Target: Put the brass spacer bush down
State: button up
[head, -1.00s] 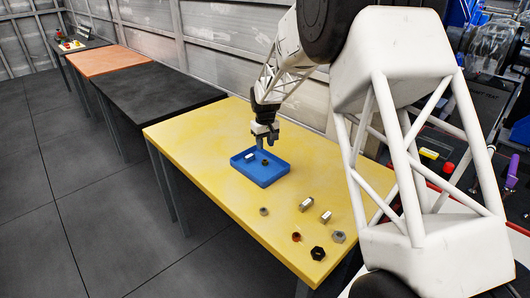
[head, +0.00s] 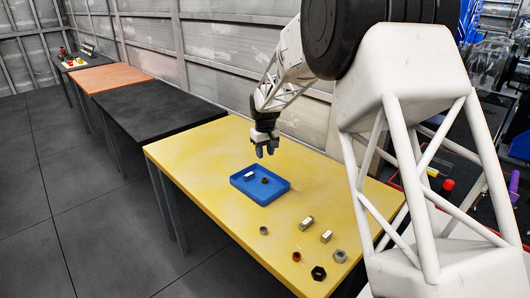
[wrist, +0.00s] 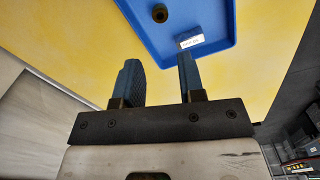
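The brass spacer bush, a small dark brownish ring, appears to be the one (head: 265,181) lying in the blue tray (head: 273,199). The wrist view shows it as an olive-brown ring with a dark hole (wrist: 160,13), on the floor of the tray (wrist: 213,14). My gripper (head: 265,153) is above the table, behind and above the tray, apart from the bush. In the wrist view its two fingers (wrist: 160,78) are spread with nothing between them.
A silver block (head: 248,176) lies in the tray beside the bush. Toward the front of the yellow table (head: 200,168) lie two silver blocks (head: 307,223), a grey ring (head: 263,230), a reddish bush (head: 296,256), a grey nut (head: 340,256) and a black hexagonal part (head: 318,273). The table's left is clear.

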jog(key=s+d+r+m, duration=0.1)
jog(key=s+d+r, duration=0.35)
jog(key=s, duration=0.35)
jog(key=s+d+r+m+t, duration=0.1)
jog(key=s+d+r, duration=0.3)
jog(key=s+r, duration=0.3)
jog(key=s+d+r+m, duration=0.1)
jog(key=s+d+r, duration=0.3)
jog(key=s, duration=0.4)
jog(key=s+d+m, duration=0.1)
jog(key=s+d, duration=0.1)
jog(key=s, duration=0.8)
jog(key=s+d+f+m+t, duration=0.1)
jog(key=s+d, duration=0.2)
jog(key=s, duration=0.8)
jog(key=s+d+f+m, duration=0.1)
jog(key=s+d, duration=0.1)
jog(key=s, duration=0.8)
jog(key=shift+s+d+t, duration=0.3)
jog(key=shift+s+d, duration=0.05)
